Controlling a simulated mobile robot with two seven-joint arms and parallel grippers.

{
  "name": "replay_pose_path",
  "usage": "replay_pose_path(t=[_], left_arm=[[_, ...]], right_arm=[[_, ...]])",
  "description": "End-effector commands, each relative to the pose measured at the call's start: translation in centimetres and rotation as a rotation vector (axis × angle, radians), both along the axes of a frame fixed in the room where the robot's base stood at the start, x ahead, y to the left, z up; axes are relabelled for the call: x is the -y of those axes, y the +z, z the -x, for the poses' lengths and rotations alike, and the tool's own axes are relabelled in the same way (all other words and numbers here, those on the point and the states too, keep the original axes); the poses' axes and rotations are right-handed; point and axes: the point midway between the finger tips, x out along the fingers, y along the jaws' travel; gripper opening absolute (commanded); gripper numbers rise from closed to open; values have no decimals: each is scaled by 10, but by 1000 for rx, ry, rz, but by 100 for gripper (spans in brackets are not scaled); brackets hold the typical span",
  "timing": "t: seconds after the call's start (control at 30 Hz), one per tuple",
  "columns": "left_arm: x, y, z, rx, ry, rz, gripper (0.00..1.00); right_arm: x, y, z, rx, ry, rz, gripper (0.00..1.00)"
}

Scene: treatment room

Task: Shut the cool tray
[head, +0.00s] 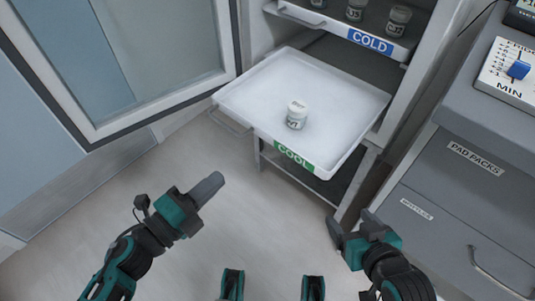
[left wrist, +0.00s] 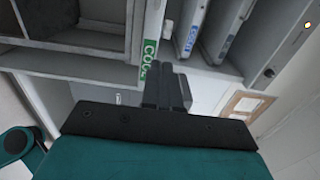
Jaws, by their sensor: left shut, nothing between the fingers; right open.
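The cool tray (head: 255,95) is a white shallow tray with a green COOL label (head: 295,157) on its front edge. It is pulled well out of the cabinet, and one small lidded jar (head: 297,115) stands on it. A wire handle (head: 230,122) shows at its front left. My left gripper (head: 212,186) is shut and empty, in front of the tray and apart from it. The left wrist view shows its closed fingers (left wrist: 168,88) near the green label (left wrist: 149,58). My right gripper (head: 350,226) is open and empty, below the tray's right front corner in the picture.
Above is the COLD tray (head: 370,41), pushed in, with several jars. The glazed cabinet door (head: 125,60) stands open at left. A grey drawer unit (head: 450,190) with a slider panel (head: 510,75) stands at right. The floor (head: 100,210) before the tray is clear.

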Motion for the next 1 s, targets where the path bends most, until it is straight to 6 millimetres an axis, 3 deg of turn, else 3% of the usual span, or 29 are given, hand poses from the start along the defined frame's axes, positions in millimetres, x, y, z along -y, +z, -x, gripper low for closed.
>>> replay_pose_path(t=[0.17, 0.7, 1.0], left_arm=[[11, 1, -14, 8, -6, -6, 0], [72, 1, -99, 5, -3, -2, 0], [83, 0, -113, 2, -3, -3, 0]], right_arm=[[-1, 2, -1, 4, -2, -5, 75], [-2, -4, -1, 0, -7, -11, 75], [-2, -5, 0, -2, -6, -11, 75]])
